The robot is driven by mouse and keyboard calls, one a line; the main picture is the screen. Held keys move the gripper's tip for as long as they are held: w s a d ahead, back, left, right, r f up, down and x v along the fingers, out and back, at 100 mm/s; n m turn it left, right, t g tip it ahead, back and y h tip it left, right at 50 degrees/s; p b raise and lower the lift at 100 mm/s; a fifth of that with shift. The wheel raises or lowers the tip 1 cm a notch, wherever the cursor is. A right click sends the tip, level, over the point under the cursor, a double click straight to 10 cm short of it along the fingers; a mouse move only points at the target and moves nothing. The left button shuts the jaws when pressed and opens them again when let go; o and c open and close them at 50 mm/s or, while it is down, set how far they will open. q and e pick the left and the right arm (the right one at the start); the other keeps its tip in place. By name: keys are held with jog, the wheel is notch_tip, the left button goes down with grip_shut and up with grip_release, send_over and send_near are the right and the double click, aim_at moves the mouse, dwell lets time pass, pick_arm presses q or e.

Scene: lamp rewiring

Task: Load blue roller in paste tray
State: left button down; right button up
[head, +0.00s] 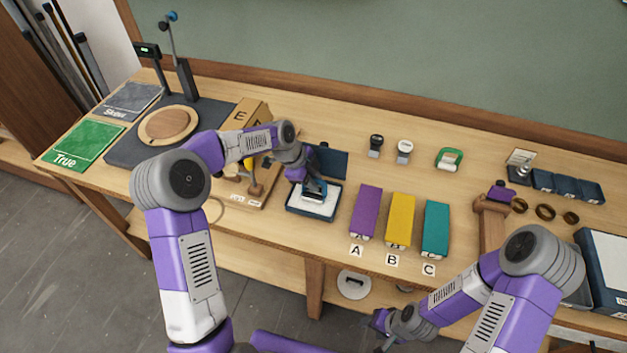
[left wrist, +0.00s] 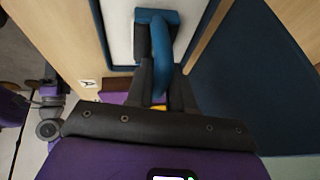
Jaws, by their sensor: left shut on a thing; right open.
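The paste tray (head: 297,208) is a dark blue box with white paste inside, standing on the table left of the coloured blocks. My left gripper (head: 313,181) is over the tray and shut on the blue roller (head: 314,194). The roller is at the white paste; whether it touches or hovers just above is hard to tell. In the left wrist view the blue roller (left wrist: 161,45) runs out from between the fingers over the white bed of the tray (left wrist: 119,40). My right gripper (head: 381,326) is open and empty, low in front of the table.
Purple (head: 367,210), yellow (head: 400,217) and teal (head: 436,227) blocks stand right of the tray, above labels A, B and C. A wooden stand (head: 252,190) is close on the left. Two small stamp-like items and a green-handled tool lie behind.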

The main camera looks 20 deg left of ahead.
dwell(0.4)
pick_arm(q)
jog(key=shift+r+p, duration=2.25)
jog(key=shift+r, duration=1.3)
